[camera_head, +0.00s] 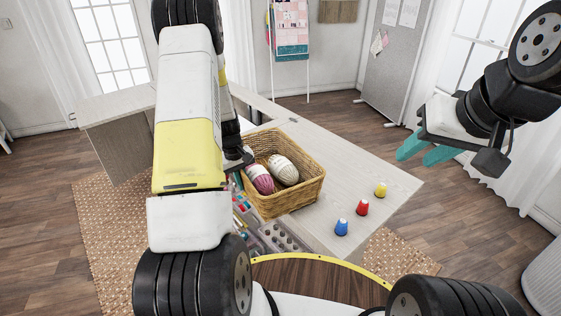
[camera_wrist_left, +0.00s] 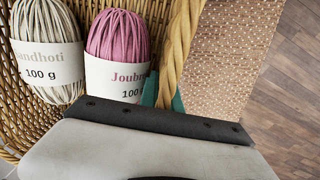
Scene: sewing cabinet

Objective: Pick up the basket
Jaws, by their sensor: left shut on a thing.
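The wicker basket (camera_head: 290,200) stands on the pale cabinet top and holds a pink yarn ball (camera_head: 259,179) and a cream yarn ball (camera_head: 284,170). My left gripper (camera_wrist_left: 166,92) is shut on the basket's braided rim at its left side, with a teal finger on each side of the braid in the left wrist view. The yarn balls, with white paper bands, lie beside it there. In the head view my left arm hides most of that gripper. My right gripper (camera_head: 425,151) is raised at the right, away from the basket, its teal fingers apart and empty.
Blue (camera_head: 341,228), red (camera_head: 362,207) and yellow (camera_head: 380,190) thread spools stand right of the basket. A tray of small sewing items (camera_head: 283,237) lies at its near left. The tabletop to the right and behind is mostly clear.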

